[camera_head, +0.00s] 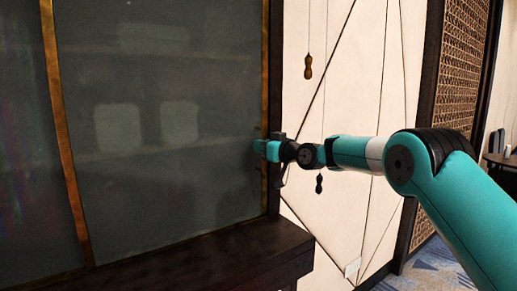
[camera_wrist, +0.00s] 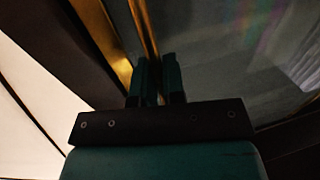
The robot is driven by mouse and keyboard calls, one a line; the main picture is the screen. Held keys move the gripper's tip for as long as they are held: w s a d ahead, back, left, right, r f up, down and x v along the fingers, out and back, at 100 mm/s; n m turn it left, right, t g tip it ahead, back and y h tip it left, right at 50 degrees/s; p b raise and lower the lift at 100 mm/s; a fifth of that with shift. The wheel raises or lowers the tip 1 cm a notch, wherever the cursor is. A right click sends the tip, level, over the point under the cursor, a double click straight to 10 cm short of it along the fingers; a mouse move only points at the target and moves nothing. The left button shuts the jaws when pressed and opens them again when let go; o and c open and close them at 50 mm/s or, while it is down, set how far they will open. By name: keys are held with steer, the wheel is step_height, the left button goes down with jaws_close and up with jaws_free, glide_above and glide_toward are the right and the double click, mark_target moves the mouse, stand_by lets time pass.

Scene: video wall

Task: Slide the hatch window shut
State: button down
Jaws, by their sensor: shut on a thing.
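The hatch window (camera_head: 170,160) is a large dark, hazy glass pane with thin brass-coloured edging, set in a dark frame at the left of the head view. Its glass also shows at the right of the wrist view (camera_wrist: 225,60). My gripper (camera_head: 260,150) is at the pane's right edge, next to the dark upright. In the wrist view my gripper (camera_wrist: 155,78) has its two teal fingers close together at the brass edge strip (camera_wrist: 145,35), shut on that edge. The exact contact is dark and partly hidden by the fingers.
A second brass strip (camera_head: 65,130) divides the glass at the left. A dark sill ledge (camera_head: 200,262) juts out below the window. To the right is a pale panelled wall (camera_head: 350,90) with hanging cords and weights, then a lattice screen (camera_head: 459,80) and open carpet.

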steer(key=shift+w+d+r, duration=0.1)
steer(key=shift+w+d, duration=0.05)
steer(key=shift+d, duration=0.1)
steer(key=c, duration=1.2)
jaws_free()
steer(key=shift+c, duration=0.2)
steer(key=b+v, duration=0.6)
steer(key=v, duration=1.1)
steer(key=shift+b, duration=0.35)
